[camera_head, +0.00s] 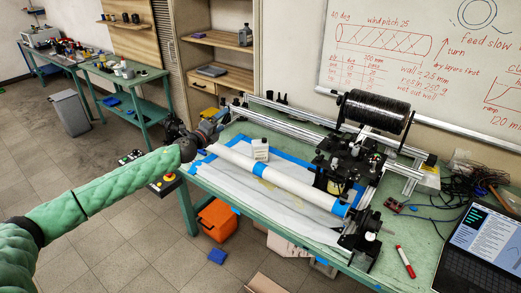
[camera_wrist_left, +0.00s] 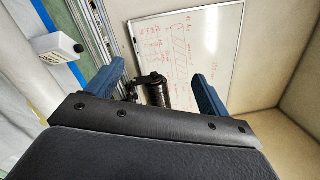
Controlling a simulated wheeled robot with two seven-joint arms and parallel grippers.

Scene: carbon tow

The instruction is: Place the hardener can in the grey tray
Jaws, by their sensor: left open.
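A white container with a dark cap (camera_head: 260,149), which may be the hardener can, stands upright on the bench behind the white tube; its label is too small to read. It also shows tipped sideways in the left wrist view (camera_wrist_left: 55,48), outside the fingers. My left gripper (camera_head: 210,128) is at the bench's left end, left of the container and apart from it. In the left wrist view its blue fingers (camera_wrist_left: 159,75) are spread with nothing held between them. A flat grey item (camera_head: 211,71) on the back shelf may be the grey tray; I cannot be sure. My right gripper is not in view.
The white tube (camera_head: 275,178) and winding rig (camera_head: 345,158) fill the bench's middle, with a black spool (camera_head: 376,112) above. A laptop (camera_head: 482,255), red marker (camera_head: 405,262) and cables lie at right. An orange bin (camera_head: 217,220) is below.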

